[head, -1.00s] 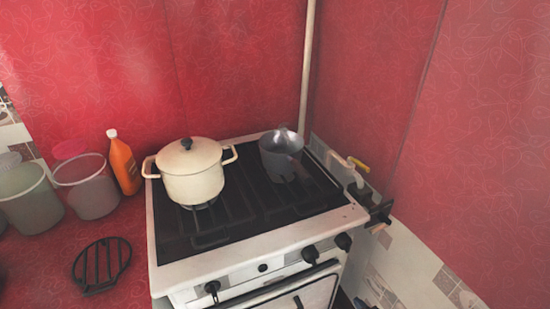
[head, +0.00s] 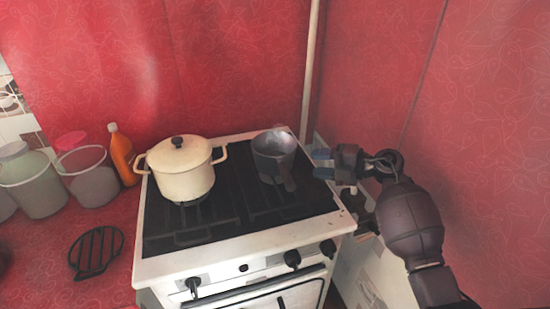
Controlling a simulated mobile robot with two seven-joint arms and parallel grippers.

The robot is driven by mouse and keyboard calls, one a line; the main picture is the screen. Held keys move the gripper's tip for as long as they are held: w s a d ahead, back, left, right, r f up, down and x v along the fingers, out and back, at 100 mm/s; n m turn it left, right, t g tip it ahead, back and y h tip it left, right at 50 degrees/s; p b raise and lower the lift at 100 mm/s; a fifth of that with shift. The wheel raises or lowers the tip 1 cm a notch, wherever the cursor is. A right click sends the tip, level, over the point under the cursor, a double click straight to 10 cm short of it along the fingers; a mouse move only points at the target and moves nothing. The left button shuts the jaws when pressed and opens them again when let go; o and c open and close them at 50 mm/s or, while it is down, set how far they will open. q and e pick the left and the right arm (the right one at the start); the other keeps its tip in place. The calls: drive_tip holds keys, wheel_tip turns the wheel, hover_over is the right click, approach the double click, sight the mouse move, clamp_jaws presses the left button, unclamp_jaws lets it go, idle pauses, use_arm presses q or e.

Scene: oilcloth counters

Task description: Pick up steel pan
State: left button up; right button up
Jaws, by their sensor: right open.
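My right gripper (head: 322,163) is open and empty at the stove's right edge. Its fingers point left toward the pan, with a gap between them and the pan. My left gripper is not in view.
A cream lidded pot (head: 184,172) stands on the left of the stove (head: 240,247). A black grate (head: 97,251), an orange bottle (head: 122,154) and grey containers (head: 88,176) are on the red counter at left. Red walls close off the back and right.

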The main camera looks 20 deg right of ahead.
sight(279, 167)
drive_tip(key=w+a+f+g+h, duration=0.1)
drive_tip(key=w+a+f, duration=0.1)
drive_tip(key=w+a, duration=0.4)
drive_tip(key=shift+w+a+f+n, duration=0.3)
drive_tip(key=shift+w+a+f, duration=0.1)
drive_tip(key=shift+a, duration=0.4)
drive_tip(key=shift+c, duration=0.2)
drive_tip(key=shift+r, duration=0.1)
clamp_jaws()
drive_tip(key=shift+s+f, duration=0.1)
drive_tip(key=shift+f, duration=0.1)
idle(0.8)
drive_tip(key=shift+r, duration=0.15)
